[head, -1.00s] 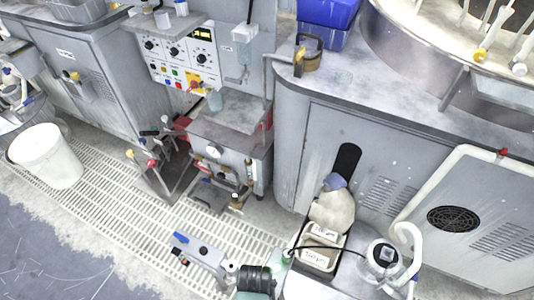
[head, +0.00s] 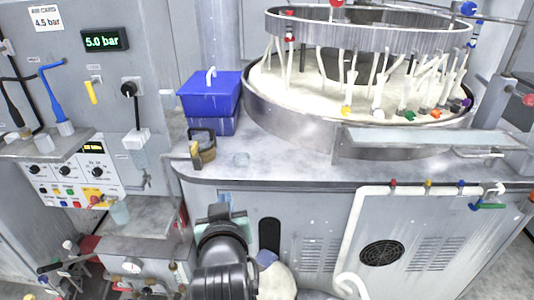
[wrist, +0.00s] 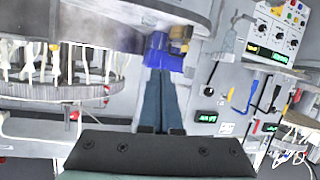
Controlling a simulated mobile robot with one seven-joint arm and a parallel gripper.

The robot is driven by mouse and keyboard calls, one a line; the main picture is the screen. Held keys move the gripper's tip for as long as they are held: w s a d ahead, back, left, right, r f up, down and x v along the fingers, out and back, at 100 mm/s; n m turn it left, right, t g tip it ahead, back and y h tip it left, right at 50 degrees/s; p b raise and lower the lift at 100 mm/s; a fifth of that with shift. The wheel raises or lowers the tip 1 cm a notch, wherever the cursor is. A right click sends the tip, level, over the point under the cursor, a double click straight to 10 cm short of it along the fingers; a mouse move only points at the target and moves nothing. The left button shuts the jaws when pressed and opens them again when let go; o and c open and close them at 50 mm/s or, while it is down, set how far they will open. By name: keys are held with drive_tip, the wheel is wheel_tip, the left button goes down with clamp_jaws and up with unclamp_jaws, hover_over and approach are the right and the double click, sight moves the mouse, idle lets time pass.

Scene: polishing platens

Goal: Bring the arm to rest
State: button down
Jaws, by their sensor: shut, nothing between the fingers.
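My gripper (wrist: 161,98) shows in the wrist view as two long dark teal fingers lying together, with nothing between them. The fingers point toward the top of that picture, with a blue bin (wrist: 165,58) behind their tips. In the head view my black wrist (head: 222,240) rises at the lower middle, in front of the grey cabinet. The fingers cannot be made out clearly there.
A grey cabinet with a worktop (head: 300,166) carries a round metal basin (head: 290,122) full of white stems. A blue bin (head: 210,95) stands at the back left. A control panel (head: 75,175) is at left. A pale, blue-topped bag (head: 275,278) is close right of my wrist.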

drive_tip(key=s+d+r+t, duration=0.2)
drive_tip(key=r+t, duration=0.1)
drive_tip(key=r, duration=0.6)
drive_tip(key=s+d+r+m+t, duration=0.1)
drive_tip(key=r+t, duration=0.1)
drive_tip(key=r, duration=0.6)
drive_tip(key=s+d+r+t, duration=0.2)
drive_tip(key=r+t, duration=0.1)
drive_tip(key=r, duration=0.6)
drive_tip(key=s+d+r+m+t+h, duration=0.1)
drive_tip(key=s+r+t, duration=0.4)
drive_tip(key=s+r, duration=0.7)
wheel_tip(320, 180, up, 3)
drive_tip(key=shift+d+f+m+h, duration=0.1)
drive_tip(key=shift+d+m+h, duration=0.35)
drive_tip(key=shift+d, duration=0.5)
